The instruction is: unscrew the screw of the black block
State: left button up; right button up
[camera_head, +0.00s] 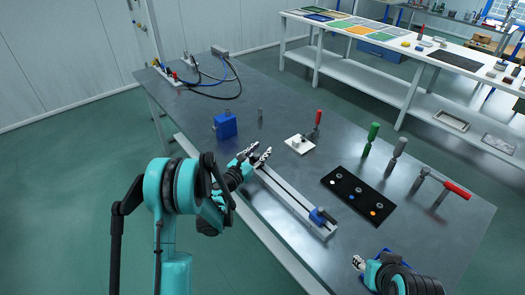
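A pale rail fixture (290,198) lies on the grey table near its front edge. A blue block with a dark top part (320,215) sits at its near right end. My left gripper (258,154) is over the far left end of the rail, its two fingers apart, with nothing seen between them. I cannot make out a black block or its screw on the rail; that end is partly hidden by my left gripper. A flat black panel (343,193) with round fittings and coloured dots lies right of the rail. My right gripper (358,263) shows only partly at bottom right.
A blue box (225,125) and a small grey cylinder (260,114) stand behind my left gripper. Cables (225,85) lie at the back left.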

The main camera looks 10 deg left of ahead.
pick_arm(q)
jog(key=shift+w+d, duration=0.25)
jog(key=shift+w, duration=0.4)
grip_shut()
jog(key=shift+y, duration=0.3)
